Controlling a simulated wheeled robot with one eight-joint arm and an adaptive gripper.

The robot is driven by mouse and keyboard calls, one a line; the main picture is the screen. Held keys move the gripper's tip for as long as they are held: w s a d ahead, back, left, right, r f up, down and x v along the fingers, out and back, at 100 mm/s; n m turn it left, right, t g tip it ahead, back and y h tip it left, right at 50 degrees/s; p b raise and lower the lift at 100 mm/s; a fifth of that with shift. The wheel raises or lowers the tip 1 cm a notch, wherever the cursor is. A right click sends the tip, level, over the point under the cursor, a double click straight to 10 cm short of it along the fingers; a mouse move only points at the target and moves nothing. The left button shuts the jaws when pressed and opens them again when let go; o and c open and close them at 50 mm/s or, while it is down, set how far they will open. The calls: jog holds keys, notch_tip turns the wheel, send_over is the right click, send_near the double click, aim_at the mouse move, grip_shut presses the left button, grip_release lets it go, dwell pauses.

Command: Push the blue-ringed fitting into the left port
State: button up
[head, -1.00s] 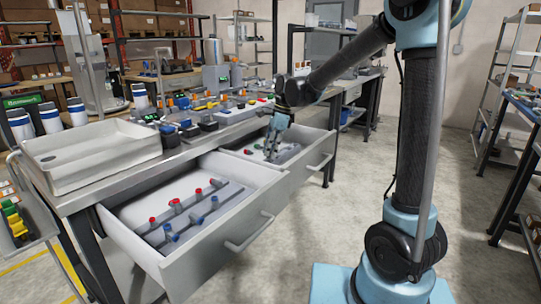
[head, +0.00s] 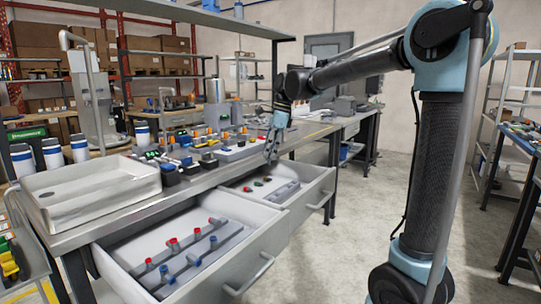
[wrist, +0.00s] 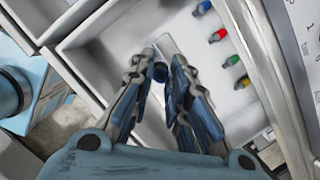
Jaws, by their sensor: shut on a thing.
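My gripper (wrist: 166,66) is shut on a small fitting with a dark blue end (wrist: 160,73), taken to be the blue-ringed fitting; the fingers hide most of it. In the head view my gripper (head: 271,158) points down over the back left part of the right drawer (head: 301,205). The fitting is too small to make out there. I cannot tell which part of the scene is the left port.
The open left drawer (head: 262,243) holds grey rails with several red and blue fittings. Coloured fittings, including a red one (wrist: 217,35), lie in the drawer in the wrist view. A tray (head: 90,205) and several small devices crowd the bench.

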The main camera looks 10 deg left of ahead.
jog(key=shift+s+d+f+m+t, duration=0.1)
jog(key=shift+f+m+t, duration=0.35)
jog(key=shift+f, duration=1.85)
jog(key=shift+a+f+m, duration=0.1)
jog(key=shift+f+m, duration=0.65)
jog(key=shift+f, duration=1.5)
jog(key=shift+s+d+f+m+t, duration=0.1)
jog(key=shift+f+m+t, duration=0.35)
jog(key=shift+f, duration=1.85)
jog(key=shift+f, duration=0.5)
jog(key=shift+f, duration=0.35)
jog(key=shift+f, duration=0.35)
jog(key=shift+f, duration=0.1)
jog(key=o, duration=0.9)
